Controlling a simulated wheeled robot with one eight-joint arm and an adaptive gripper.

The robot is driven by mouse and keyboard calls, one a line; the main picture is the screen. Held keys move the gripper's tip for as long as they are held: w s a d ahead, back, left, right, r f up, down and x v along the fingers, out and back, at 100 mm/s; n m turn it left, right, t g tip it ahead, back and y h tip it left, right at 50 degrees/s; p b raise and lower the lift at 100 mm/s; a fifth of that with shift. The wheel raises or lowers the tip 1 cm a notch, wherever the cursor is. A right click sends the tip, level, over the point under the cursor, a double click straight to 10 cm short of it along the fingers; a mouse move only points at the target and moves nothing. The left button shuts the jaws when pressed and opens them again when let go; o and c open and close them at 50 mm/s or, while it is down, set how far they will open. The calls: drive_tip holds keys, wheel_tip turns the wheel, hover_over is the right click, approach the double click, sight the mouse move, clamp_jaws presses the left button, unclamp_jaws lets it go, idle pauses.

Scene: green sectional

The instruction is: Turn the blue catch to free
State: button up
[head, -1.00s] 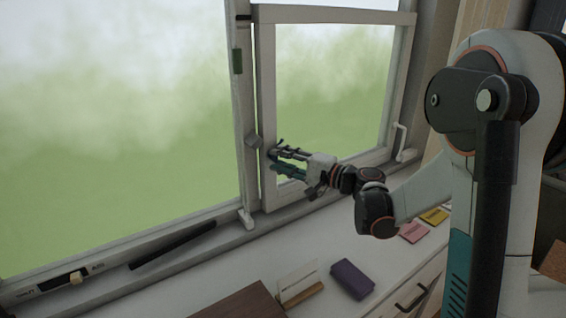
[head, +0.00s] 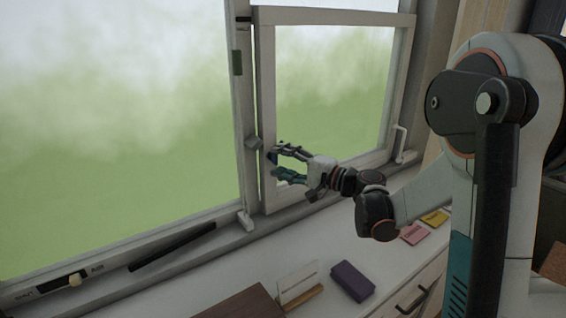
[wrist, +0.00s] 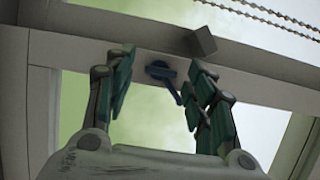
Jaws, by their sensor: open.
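The blue catch (wrist: 160,72) is a small dark blue knob with a short lever on the window frame. In the wrist view its lever points down and slightly right. My gripper (wrist: 160,62) is open, with one finger to the left of the catch and the other to its right, close to the lever; I cannot tell if they touch. In the head view my gripper (head: 274,161) is at the left upright of the window sash (head: 266,100). A small dark spot (head: 272,157) between its fingertips looks like the catch. No writing by the catch is readable.
A white window handle (head: 399,142) is to the right. A purple box (head: 352,281) and a card stand (head: 298,286) sit on the counter below.

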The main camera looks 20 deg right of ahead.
drive_tip(key=v, duration=1.1)
drive_tip(key=shift+s+d, duration=0.25)
drive_tip(key=shift+s, duration=0.1)
